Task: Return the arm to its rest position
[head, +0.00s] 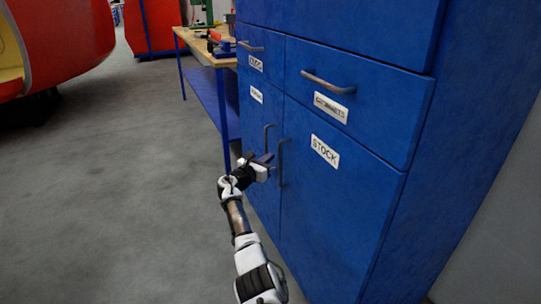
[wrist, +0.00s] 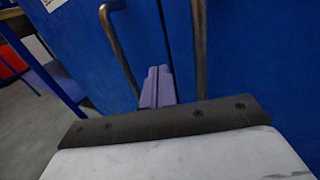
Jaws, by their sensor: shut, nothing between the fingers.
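My gripper (head: 264,160) is at the end of my arm, in front of the lower doors of a blue cabinet (head: 345,205). In the wrist view its two purple-grey fingers (wrist: 158,88) are together with nothing between them. They point at the cabinet front, between two upright metal door handles, the left handle (wrist: 118,50) and the right handle (wrist: 200,45). I cannot tell whether the fingertips touch the cabinet. The doors and drawers look closed.
Two drawers with bar handles (head: 328,82) sit above the doors, and a label reads STOCK (head: 324,151). A workbench (head: 205,47) with blue legs stands beyond the cabinet. A red rounded shell (head: 75,40) is at the far left. The grey floor (head: 110,190) left of my arm is clear.

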